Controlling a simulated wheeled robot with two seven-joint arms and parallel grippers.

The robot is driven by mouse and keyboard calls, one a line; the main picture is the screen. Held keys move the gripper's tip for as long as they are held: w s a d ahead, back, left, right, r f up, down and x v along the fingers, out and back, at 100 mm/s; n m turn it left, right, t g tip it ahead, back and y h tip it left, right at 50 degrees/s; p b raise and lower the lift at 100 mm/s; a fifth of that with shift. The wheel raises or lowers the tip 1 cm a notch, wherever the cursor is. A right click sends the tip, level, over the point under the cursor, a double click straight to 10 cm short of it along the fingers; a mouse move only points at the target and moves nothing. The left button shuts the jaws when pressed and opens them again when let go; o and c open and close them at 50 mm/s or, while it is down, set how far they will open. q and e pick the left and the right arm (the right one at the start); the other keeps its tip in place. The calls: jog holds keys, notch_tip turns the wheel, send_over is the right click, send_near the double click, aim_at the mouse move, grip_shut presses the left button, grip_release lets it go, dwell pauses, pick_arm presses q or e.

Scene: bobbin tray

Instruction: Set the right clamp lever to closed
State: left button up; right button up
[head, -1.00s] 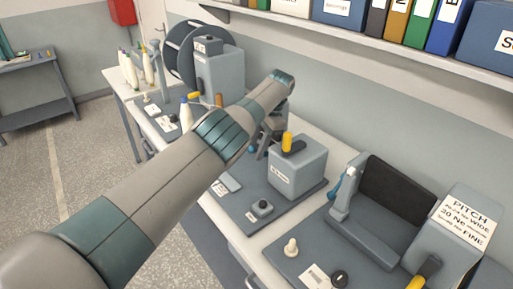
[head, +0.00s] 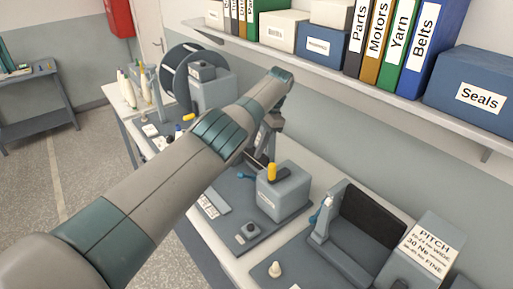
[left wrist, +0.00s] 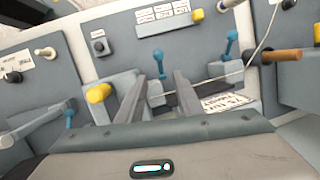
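Two blue clamp levers show in the left wrist view. The one nearer the yellow-handled box, the right clamp lever as the bench faces the head view (left wrist: 158,62), stands up from a grey clamp block. The other lever (left wrist: 231,45) stands further right in that picture. My left gripper (left wrist: 160,78) is open, its two dark fingers apart, with the right lever showing between and just beyond the tips. Contact cannot be told. In the head view my left gripper (head: 258,157) is behind the box, and my forearm hides the clamps. My right gripper is not in view.
A grey box (head: 283,190) with a yellow handle (head: 271,172) stands close beside the gripper. A pale thread (left wrist: 262,42) runs near the far lever. A grey cradle (head: 345,240) and pitch sign stand right. A shelf (head: 360,85) overhangs the bench behind.

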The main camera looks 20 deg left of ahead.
pick_arm(q)
jog(key=v, duration=0.3)
jog(key=shift+b, duration=0.3)
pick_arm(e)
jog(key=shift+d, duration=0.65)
pick_arm(q)
jog(key=shift+s, duration=0.1)
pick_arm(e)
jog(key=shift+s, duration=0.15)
